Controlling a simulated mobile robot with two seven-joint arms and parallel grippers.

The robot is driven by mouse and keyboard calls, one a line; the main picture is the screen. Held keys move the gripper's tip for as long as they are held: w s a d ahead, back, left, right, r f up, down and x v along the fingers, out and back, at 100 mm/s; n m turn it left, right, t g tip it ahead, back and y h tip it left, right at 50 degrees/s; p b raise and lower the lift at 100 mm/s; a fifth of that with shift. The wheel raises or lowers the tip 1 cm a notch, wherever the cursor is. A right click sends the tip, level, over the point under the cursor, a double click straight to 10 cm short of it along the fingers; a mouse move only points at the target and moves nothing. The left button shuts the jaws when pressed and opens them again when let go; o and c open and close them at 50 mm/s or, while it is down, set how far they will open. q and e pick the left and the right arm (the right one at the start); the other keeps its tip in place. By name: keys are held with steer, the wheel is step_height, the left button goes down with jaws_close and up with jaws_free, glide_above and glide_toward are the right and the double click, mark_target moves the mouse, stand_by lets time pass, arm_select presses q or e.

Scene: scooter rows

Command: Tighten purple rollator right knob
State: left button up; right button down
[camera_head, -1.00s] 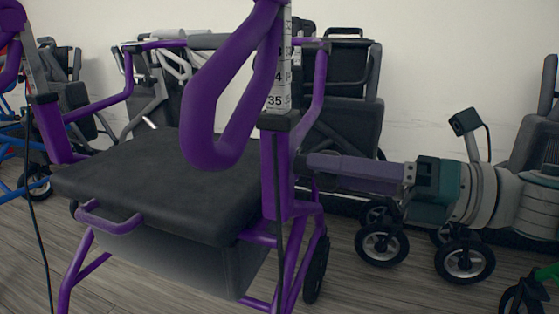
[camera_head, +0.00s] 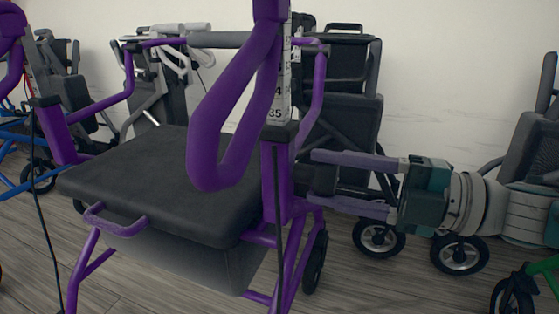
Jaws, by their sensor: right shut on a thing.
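The purple rollator (camera_head: 285,180) stands at the centre and left, with a black seat (camera_head: 165,180) and a purple looped handle hanging in front of its right post. A small black knob (camera_head: 323,181) sticks out from the right side of that post, below the black collar. My right gripper (camera_head: 316,178) comes in from the right, level, its two purple-grey fingers one above the other. It is shut on the knob, which shows between the fingertips. The contact itself is partly dark. My left gripper is out of view.
A folded black wheelchair (camera_head: 345,105) stands behind the post by the white wall. Small black wheels (camera_head: 460,254) stand below my right arm. A green frame (camera_head: 545,275) is at the lower right, a blue frame (camera_head: 20,180) at the left. Wooden floor shows in front.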

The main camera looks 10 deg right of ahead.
steer(key=m+p, duration=0.1)
steer(key=m, duration=0.2)
steer(key=shift+r+m, duration=0.1)
steer(key=shift+m, duration=0.3)
steer(key=m, duration=0.3)
steer(key=shift+m, duration=0.3)
steer(key=m+p, duration=0.1)
steer(key=m, duration=0.4)
steer(key=shift+m, duration=0.3)
steer(key=shift+c, duration=1.2)
jaws_free()
steer(key=shift+d, duration=0.1)
